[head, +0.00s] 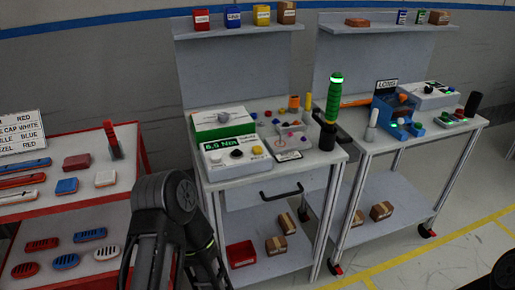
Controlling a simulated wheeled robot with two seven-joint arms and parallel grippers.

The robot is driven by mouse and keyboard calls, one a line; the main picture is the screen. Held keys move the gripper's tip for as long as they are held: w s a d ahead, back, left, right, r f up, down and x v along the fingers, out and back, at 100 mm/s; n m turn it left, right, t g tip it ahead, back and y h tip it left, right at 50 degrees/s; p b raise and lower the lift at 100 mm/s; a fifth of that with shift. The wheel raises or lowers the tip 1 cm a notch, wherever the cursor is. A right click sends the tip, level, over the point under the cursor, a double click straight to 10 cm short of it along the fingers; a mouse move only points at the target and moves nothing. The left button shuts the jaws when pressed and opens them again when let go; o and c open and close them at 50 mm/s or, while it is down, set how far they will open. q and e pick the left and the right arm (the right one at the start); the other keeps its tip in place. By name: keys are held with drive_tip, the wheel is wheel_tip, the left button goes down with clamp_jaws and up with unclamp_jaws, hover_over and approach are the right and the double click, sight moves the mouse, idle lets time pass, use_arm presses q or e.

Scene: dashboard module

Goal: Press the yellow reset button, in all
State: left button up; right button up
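A yellow button (257,150) sits on the right part of a white control box (217,166) at the front of the middle workbench. The box also carries a green display (229,143) and a black knob (236,153). Any lettering at the button is too small to read. My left arm's dark links rise at the bottom, left of the bench and below the box, apart from the button. No fingertips of my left gripper can be made out. My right gripper is not seen; only a dark shape shows at the lower right corner.
Behind the box stands a green-and-white box (222,122). Small coloured parts lie to its right, beside a tall green-lit stack light (334,105). A red-framed table (100,211) with coloured parts stands left. A second workbench (385,142) with a blue fixture stands right.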

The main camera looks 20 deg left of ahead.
use_arm(q)
clamp_jaws()
idle(1.1)
